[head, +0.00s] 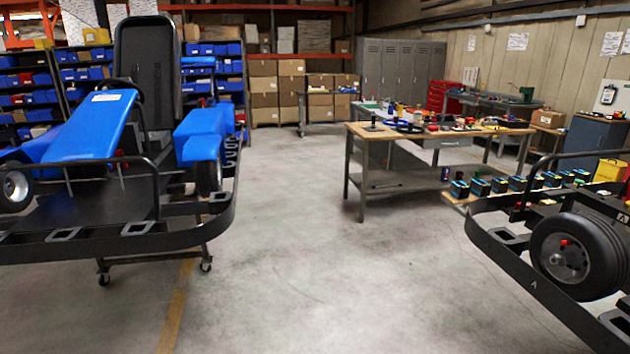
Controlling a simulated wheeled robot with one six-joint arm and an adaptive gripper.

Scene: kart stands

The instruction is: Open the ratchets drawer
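A red tool cabinet with drawers (437,97) stands far back against the right wall, beside the grey lockers. It is small in the head view, and I cannot read any labels or tell which drawer is for ratchets. A wooden-topped workbench (362,131) stands nearer, right of centre, with tools and parts on top and a grey drawer front (446,143) under its top. That drawer looks shut. My gripper is not in view.
A blue kart (75,130) on a wheeled stand fills the left. Another kart's black frame and wheel (575,258) block the lower right. Several batteries (500,185) line a low surface behind it. Open concrete floor (290,240) runs between the karts towards the boxes and lockers (395,72).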

